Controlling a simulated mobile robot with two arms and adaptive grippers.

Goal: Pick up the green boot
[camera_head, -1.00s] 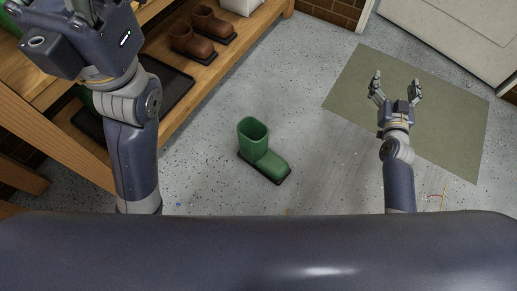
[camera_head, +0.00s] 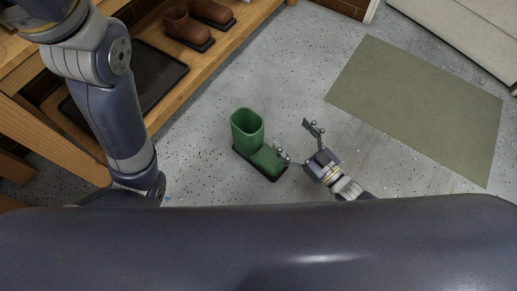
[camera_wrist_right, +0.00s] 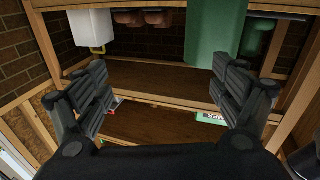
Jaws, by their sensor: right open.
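The green boot (camera_head: 247,130) stands upright on the floor in the head view, on a dark sole, its toe pointing to the lower right. My right gripper (camera_head: 297,142) is open and empty beside the toe end. One fingertip overlaps the toe in the picture; I cannot tell if it touches. In the right wrist view, the open fingers (camera_wrist_right: 162,100) stand wide apart.
A wooden shelf unit (camera_head: 217,62) at the upper left holds brown boots (camera_head: 188,28) and a black tray (camera_head: 150,92). A green mat (camera_head: 420,105) lies on the right. The wrist view shows a white container (camera_wrist_right: 91,28).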

